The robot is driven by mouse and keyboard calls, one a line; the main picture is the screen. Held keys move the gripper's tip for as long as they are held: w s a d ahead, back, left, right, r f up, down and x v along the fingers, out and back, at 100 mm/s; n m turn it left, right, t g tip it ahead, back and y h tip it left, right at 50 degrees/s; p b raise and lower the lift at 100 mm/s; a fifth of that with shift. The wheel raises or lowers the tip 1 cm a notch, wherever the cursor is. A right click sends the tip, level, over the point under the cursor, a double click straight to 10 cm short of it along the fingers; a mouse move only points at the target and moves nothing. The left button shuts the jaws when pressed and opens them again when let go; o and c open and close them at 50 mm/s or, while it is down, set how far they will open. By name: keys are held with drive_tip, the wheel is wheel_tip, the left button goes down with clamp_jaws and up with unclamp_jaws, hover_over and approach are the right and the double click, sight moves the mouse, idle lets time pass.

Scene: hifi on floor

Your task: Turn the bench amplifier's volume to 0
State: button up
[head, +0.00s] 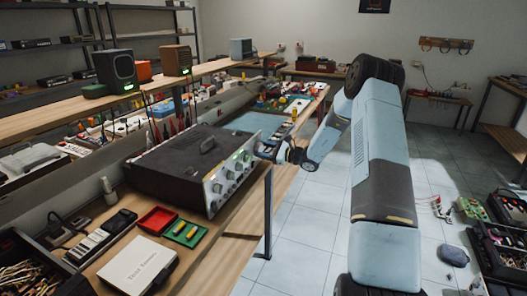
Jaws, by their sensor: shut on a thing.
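The bench amplifier (170,172) is a dark box with a handle on top. It stands on the wooden workbench, and its silver front panel (212,203) faces right, toward the aisle. Several round knobs (230,176) and small green lights show on the panel. My arm reaches in from the right, and my gripper (259,150) is at the far end of the panel. It is shut on a knob there. The gripper hides that knob, so its pointer and setting cannot be read. The panel's lettering is too small to read.
A red tray (157,219), a green tray (185,233) and a white box (138,266) lie on the bench in front of the amplifier. A raised shelf (150,85) with small speakers runs behind. Open tiled floor (305,235) lies right of the bench; crates stand far right.

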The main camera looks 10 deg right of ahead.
drive_tip(key=n, duration=0.5)
drive_tip(key=shift+d+f+n, duration=0.1)
drive_tip(key=shift+f+n, duration=0.05)
drive_tip(key=shift+n, duration=0.25)
idle(0.4)
drive_tip(key=o, duration=1.1)
drive_tip(key=shift+c, duration=0.2)
drive_tip(key=v, duration=1.3)
drive_tip(key=shift+s+d, duration=0.25)
drive_tip(key=shift+a, duration=0.1)
